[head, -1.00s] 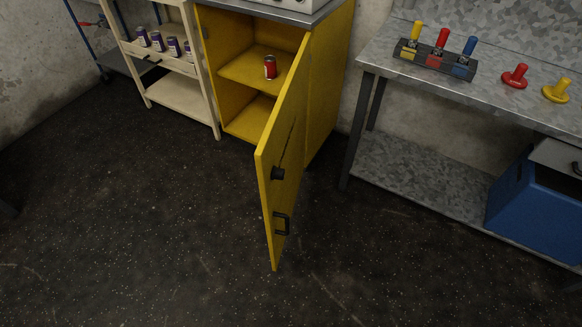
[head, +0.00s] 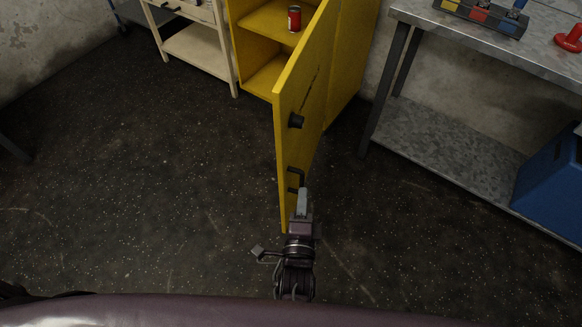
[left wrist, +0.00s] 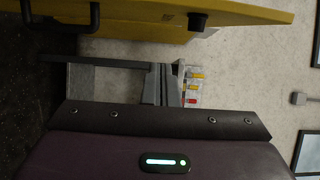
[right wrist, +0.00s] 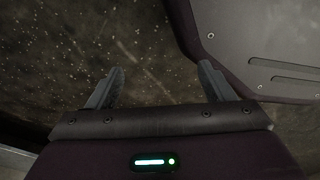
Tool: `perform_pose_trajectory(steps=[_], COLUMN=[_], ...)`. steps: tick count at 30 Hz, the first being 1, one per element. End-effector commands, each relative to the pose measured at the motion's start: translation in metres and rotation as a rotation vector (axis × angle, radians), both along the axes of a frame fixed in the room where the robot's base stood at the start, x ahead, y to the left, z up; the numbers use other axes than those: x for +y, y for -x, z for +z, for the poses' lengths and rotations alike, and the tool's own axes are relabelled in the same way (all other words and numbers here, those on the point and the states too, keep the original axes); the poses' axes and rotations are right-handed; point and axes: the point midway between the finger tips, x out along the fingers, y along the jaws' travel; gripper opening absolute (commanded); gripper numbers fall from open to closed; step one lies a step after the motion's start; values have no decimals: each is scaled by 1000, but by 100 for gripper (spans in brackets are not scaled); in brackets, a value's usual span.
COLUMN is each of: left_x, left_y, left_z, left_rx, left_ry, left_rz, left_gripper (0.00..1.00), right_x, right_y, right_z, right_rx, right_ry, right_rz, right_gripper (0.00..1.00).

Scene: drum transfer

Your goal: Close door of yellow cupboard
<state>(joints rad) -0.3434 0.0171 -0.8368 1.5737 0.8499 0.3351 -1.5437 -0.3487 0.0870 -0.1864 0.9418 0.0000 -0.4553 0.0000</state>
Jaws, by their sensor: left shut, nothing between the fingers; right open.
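The yellow cupboard (head: 352,60) stands at the top of the head view with its door (head: 305,85) swung wide open toward me. A black knob (head: 296,120) and a black handle (head: 297,178) are on the door's right-hand face. My left gripper (head: 303,192) is shut and empty beside the door's lower free end, just below the handle. I cannot tell whether it touches the door. In the left wrist view the door (left wrist: 190,14) and handle (left wrist: 60,22) lie above the closed fingers (left wrist: 163,68). My right gripper (right wrist: 160,80) is open and empty over the floor.
A red can (head: 294,18) stands on the cupboard's shelf. A cream shelf rack (head: 197,48) is left of the cupboard. A grey metal workbench (head: 420,18) with a blue box (head: 550,185) on its lower shelf is at the right. The dark floor left of the door is clear.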

Motion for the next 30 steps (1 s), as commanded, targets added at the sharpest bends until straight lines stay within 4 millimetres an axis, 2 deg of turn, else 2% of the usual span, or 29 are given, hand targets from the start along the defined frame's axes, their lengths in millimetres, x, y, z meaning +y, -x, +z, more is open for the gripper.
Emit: perform_pose_trajectory(steps=[5,18,24,30], left_x=[0,4,32,40], left_y=[-16,-104,-107,-109], left_z=[5,4,4,4], left_rx=[-12,-9,-6,-6], left_ry=[-11,-10,-10,-9], left_rz=[6,6,4,2], left_gripper=[0,0,0,0], right_x=[0,3,-1,-1], right_y=[-2,-13,-2,4], right_z=[1,4,2,0], right_rx=[-1,-9,3,5], right_ry=[0,-2,1,1], right_rz=[0,-2,-1,0], right_gripper=[75,75,75,75])
